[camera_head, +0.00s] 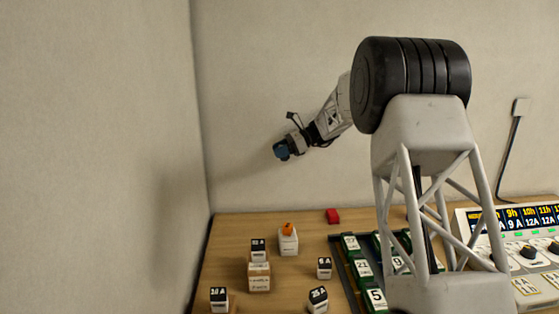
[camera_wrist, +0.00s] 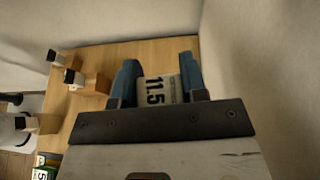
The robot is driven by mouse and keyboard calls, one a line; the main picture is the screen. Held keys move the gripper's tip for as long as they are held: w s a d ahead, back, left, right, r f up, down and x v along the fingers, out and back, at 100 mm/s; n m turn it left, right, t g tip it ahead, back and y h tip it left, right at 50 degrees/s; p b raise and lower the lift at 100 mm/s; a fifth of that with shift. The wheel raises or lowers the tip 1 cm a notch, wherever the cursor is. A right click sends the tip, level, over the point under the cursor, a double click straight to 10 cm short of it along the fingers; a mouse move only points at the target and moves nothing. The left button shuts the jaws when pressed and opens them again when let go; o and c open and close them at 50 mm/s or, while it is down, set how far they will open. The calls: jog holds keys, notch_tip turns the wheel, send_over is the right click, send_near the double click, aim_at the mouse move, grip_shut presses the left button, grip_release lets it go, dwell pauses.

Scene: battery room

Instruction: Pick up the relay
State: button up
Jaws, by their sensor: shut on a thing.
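My gripper (camera_head: 282,151) is high above the back of the wooden table in the head view, in front of the wall.
Several small labelled blocks stand on the table (camera_head: 232,232), among them one block (camera_head: 324,268) near the rack and a white box with an orange top (camera_head: 288,243). A red block (camera_head: 333,216) lies at the back. A dark rack (camera_head: 337,255) holds green-and-white pieces; a control panel (camera_head: 525,262) is at right.

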jog(key=shift+r, duration=0.3)
jog(key=shift+d+f, duration=0.1)
dwell(0.4)
